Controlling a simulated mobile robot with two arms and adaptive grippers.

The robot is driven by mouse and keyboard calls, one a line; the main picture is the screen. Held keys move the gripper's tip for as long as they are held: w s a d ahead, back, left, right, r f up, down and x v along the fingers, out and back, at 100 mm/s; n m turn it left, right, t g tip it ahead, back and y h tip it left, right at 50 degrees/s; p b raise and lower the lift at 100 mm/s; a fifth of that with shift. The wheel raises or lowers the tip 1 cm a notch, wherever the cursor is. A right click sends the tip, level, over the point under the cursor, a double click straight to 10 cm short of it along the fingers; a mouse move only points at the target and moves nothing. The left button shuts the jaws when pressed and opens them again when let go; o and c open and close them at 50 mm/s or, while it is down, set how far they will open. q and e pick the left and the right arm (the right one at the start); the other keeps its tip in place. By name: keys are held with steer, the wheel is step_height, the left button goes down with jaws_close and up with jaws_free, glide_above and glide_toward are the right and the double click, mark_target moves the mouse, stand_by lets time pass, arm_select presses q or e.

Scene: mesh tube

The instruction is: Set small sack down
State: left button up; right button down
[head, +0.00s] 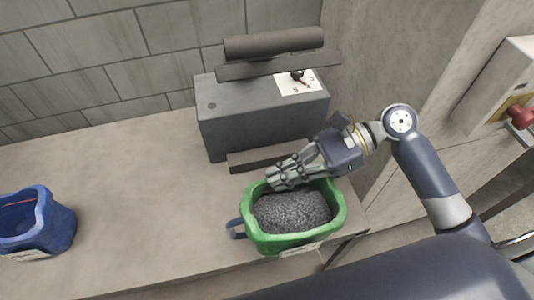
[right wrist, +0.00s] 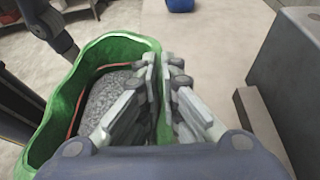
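A green open-topped sack (head: 249,227) filled with grey granules is at the front right of the counter in the head view. It also shows at the left in the right wrist view (right wrist: 62,122). My right gripper (head: 283,178) is at its back rim. In the right wrist view its fingers (right wrist: 164,75) lie on both sides of the green rim and close on it. The sack looks roughly upright; whether its base touches the counter is hidden. My left gripper is not in view.
A blue sack (head: 52,229) stands on the counter (head: 145,210) at the far left. A grey machine (head: 258,115) with a dial stands behind the green sack, its ledge close to my right gripper. The counter between the two sacks is clear.

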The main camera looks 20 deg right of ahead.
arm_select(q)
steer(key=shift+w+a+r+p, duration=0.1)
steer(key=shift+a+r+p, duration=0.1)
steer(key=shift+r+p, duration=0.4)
arm_select(e)
steer(key=w+f, duration=0.2)
steer(key=w, duration=0.4)
steer(key=w+a+f, duration=0.1)
steer(key=w+f, duration=0.1)
steer(key=w, duration=0.5)
steer(key=shift+w+a+f, duration=0.2)
steer(key=shift+f, duration=0.1)
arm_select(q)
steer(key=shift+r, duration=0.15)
arm_select(e)
steer(key=c, duration=1.8)
jaws_free()
steer(key=shift+f, duration=0.2)
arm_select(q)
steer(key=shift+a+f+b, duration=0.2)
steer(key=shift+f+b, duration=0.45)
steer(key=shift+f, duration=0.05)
arm_select(e)
steer(key=v, duration=0.7)
steer(key=shift+d+r, duration=0.25)
steer(key=shift+r, duration=0.05)
